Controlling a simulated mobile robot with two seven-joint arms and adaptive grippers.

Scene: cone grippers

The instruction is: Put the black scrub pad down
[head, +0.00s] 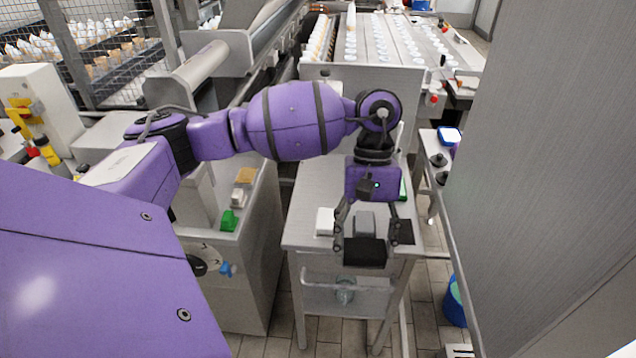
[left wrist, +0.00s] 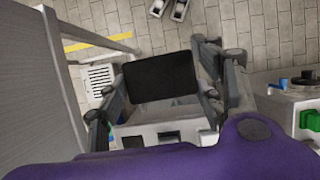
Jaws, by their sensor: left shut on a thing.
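The black scrub pad (head: 365,252) is a flat dark rectangle held level between the fingers of my left gripper (head: 368,238). It shows at the front edge of the steel table (head: 308,205), seemingly above it; the exact gap cannot be told. In the left wrist view the pad (left wrist: 160,77) spans the space between the two fingers of the left gripper (left wrist: 161,78), with floor beyond it. My right gripper is not in view.
On the table are a white block (head: 325,222), a grey block (head: 365,222) and a dark piece (head: 403,232) beside the right finger. A side counter (head: 258,225) at left carries a green block (head: 229,220). A tall grey panel (head: 545,170) stands at right.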

